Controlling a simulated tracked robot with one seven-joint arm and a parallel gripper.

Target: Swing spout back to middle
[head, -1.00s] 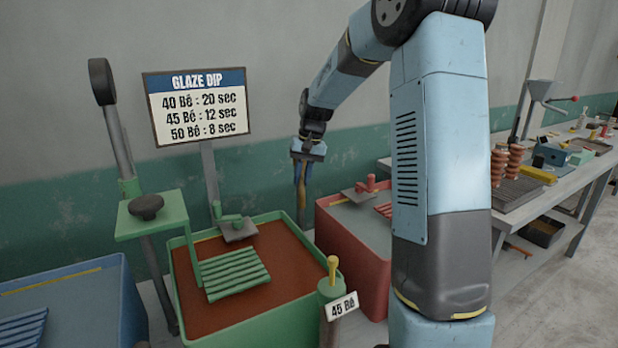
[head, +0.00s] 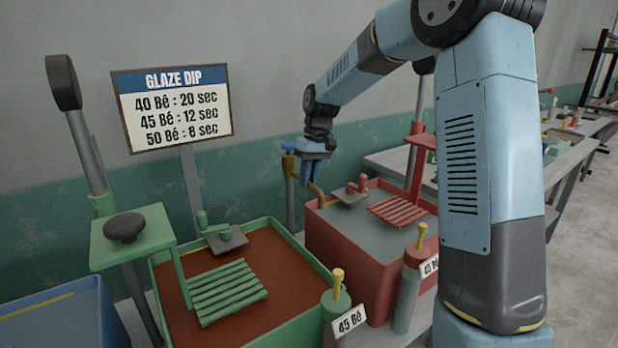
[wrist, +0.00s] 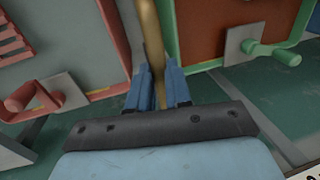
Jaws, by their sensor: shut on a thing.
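The brass spout (head: 319,193) sits on an upright post with a blue cap (head: 289,147), behind and between the green tank (head: 170,299) and the red tank (head: 355,245). In the head view its lower end shows beside the red tank's back left corner. My gripper (head: 312,180) is shut on the spout, its blue fingers on either side of it. In the wrist view the spout (wrist: 149,35) runs up from between my fingers (wrist: 160,85), with the red tank on the left and the green tank on the right. My fingers partly hide the spout.
A blue tank (head: 70,300) stands at the left. The green rack (head: 228,290) and red rack (head: 402,212) are at their tanks. A GLAZE DIP sign (head: 172,108) stands behind. A workbench (head: 560,150) is at the right.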

